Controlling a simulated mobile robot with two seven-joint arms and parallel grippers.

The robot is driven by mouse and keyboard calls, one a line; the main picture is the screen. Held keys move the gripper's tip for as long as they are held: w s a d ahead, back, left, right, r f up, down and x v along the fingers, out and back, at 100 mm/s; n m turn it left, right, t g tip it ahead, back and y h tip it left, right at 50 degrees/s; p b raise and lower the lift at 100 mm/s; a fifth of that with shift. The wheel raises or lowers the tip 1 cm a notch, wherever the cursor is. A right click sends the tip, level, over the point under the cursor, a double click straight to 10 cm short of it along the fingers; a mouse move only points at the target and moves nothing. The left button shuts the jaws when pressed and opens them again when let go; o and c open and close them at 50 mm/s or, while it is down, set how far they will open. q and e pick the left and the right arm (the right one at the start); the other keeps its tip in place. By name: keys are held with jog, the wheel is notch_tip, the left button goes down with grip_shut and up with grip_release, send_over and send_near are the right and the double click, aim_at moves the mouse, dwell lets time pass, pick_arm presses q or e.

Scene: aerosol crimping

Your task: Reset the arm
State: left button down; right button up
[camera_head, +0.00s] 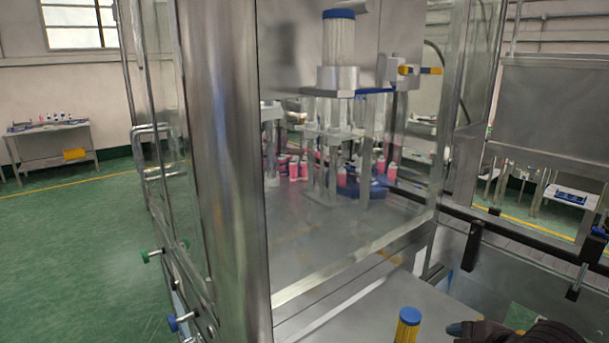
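A dark shape (490,331) at the bottom right edge looks like part of my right gripper or arm. It is cut off by the frame, and its fingers cannot be made out. Its tip points left, close to a yellow cylinder with a blue top (408,324). I cannot tell whether they touch. My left arm and gripper are not in view.
A metal-framed crimping machine (338,78) stands behind a thick steel post (222,170). Several pink-and-white bottles (293,170) stand inside it. A grey metal surface (350,318) lies in front. A side table (50,145) stands far left, with open green floor before it.

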jog(key=s+d+f+m+g+h, duration=0.2)
jog(key=s+f+m, duration=0.55)
jog(key=s, duration=0.25)
jog(key=s+d+f+m+g+h, duration=0.1)
jog(key=s+f+m+g+h, duration=0.1)
jog(key=s+f+m, duration=0.7)
jog(key=w+f+n+t+y+b, duration=0.1)
jog(key=w+f+n+t, duration=0.1)
jog(key=w+f+t, duration=0.4)
jog(key=shift+w+f+t, duration=0.25)
jog(key=shift+f+t, duration=0.85)
jog(key=shift+f, duration=0.5)
